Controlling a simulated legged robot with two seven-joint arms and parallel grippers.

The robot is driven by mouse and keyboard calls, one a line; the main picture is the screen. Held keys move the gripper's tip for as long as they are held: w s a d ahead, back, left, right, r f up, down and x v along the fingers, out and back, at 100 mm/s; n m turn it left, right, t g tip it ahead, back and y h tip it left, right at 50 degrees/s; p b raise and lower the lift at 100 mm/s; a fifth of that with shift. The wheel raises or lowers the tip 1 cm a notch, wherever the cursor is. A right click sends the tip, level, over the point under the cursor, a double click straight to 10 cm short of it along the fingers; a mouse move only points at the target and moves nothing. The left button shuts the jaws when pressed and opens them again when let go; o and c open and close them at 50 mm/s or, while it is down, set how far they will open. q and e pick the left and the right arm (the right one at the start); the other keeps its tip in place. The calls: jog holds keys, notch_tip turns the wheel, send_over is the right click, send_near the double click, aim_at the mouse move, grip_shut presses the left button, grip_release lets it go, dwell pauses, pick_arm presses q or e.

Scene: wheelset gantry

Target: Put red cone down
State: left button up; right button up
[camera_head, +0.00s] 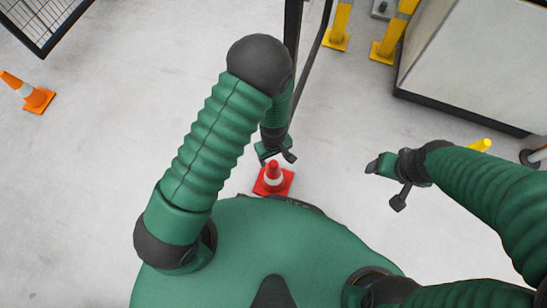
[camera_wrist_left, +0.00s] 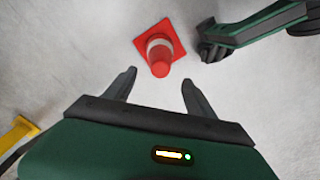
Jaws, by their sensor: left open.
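The red cone (camera_head: 273,177) has a white band and a square red base. It stands upright on the floor just in front of my body, and my body's edge comes close to its base in the head view. My left gripper (camera_head: 276,155) is above the cone, open and empty. In the left wrist view the cone (camera_wrist_left: 159,50) lies beyond the two spread fingertips (camera_wrist_left: 158,76), apart from them. My right gripper (camera_head: 384,182) is out to the right, away from the cone; its two fingers are spread and nothing shows between them.
A black mesh panel (camera_head: 45,20) is at the top left. Yellow posts (camera_head: 391,38) and a large pale cabinet (camera_head: 470,60) are at the top right. A dark pole (camera_head: 292,40) rises behind my left arm. Grey floor is clear around the cone.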

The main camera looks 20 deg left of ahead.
pick_arm(q)
jog(key=s+a+r+m+t, duration=0.1)
jog(key=a+r+m, duration=0.1)
jog(key=r, duration=0.6)
jog(key=s+a+r+m+p, duration=0.1)
jog(key=a+r+m, duration=0.2)
jog(key=r, duration=0.6)
jog(key=s+a+r+m+t, duration=0.1)
jog(key=s+a+r+m, duration=0.1)
jog(key=r, duration=0.7)
jog(key=shift+a+m+t+p, duration=0.3)
jog(key=shift+a+m, duration=0.45)
jog(key=shift+m, duration=0.05)
pick_arm(e)
jog(key=v, duration=0.2)
jog(key=shift+w+r, duration=0.2)
jog(key=shift+r, duration=0.3)
